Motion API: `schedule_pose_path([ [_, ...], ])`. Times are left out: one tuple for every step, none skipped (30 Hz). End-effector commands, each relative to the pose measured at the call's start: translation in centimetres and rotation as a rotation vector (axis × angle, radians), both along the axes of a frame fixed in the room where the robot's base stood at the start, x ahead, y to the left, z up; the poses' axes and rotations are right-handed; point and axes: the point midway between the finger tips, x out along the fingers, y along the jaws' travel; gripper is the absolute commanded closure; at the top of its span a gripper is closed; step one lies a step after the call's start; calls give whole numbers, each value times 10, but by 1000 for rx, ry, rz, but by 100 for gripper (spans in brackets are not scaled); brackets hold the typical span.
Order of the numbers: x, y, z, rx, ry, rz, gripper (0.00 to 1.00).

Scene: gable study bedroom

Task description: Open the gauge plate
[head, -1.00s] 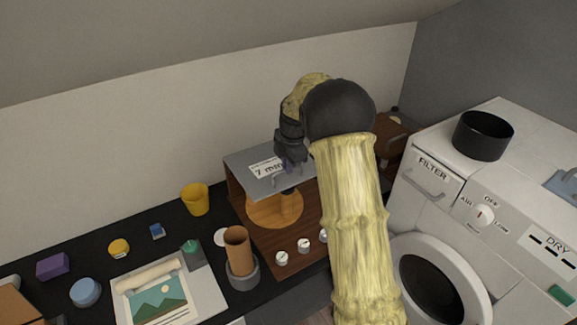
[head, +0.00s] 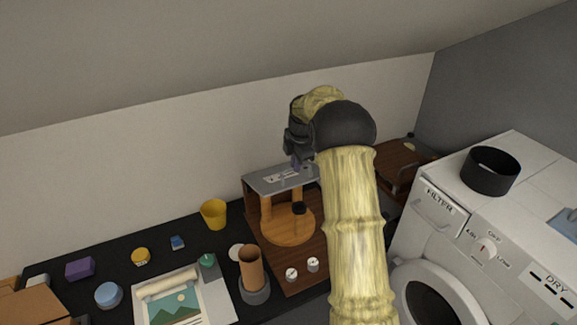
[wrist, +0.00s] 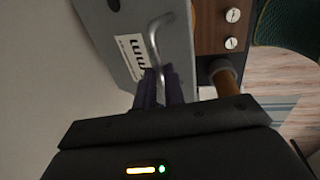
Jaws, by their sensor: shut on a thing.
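The gauge plate (head: 258,181) is a grey panel with a white label, at the wooden stand on the dark bench in the head view. It is swung up to about level, with the wooden posts (head: 266,212) and round base below it open to view. In the wrist view, the plate (wrist: 184,75) carries a bent metal handle (wrist: 155,32) beside the label, which ends in "mm". My gripper (head: 297,164) is at the plate's upper face. In the wrist view, my gripper (wrist: 160,88) is shut on the handle, its dark fingers hiding the gripped part.
A brown cylinder in a grey cup (head: 251,275) and two white knobs (head: 302,270) are in front of the stand. A yellow cup (head: 214,213) stands to its left. A white dryer (head: 440,245) with a black pot (head: 490,172) is at right. The wall rises close behind.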

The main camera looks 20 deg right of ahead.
Motion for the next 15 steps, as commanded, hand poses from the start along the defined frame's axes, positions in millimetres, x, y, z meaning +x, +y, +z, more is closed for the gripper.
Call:
schedule_pose_path([
  [3, 1, 0, 2, -7, 1, 100],
  [3, 1, 0, 2, -7, 0, 100],
  [2, 0, -1, 2, -7, 0, 100],
  [2, 0, -1, 2, -7, -1, 100],
  [2, 0, -1, 2, -7, -1, 100],
  [2, 0, -1, 2, -6, -1, 100],
  [2, 0, -1, 2, -6, -1, 100],
  [2, 0, -1, 2, -6, -1, 100],
  [2, 0, -1, 2, -6, -1, 100],
  [2, 0, -1, 2, -6, -1, 84],
  [2, 0, -1, 2, -5, -1, 78],
  [2, 0, -1, 2, -5, -1, 70],
  [2, 0, -1, 2, -4, -1, 67],
  [1, 0, -1, 2, -4, -1, 67],
  [1, 0, -1, 2, -3, -1, 67],
])
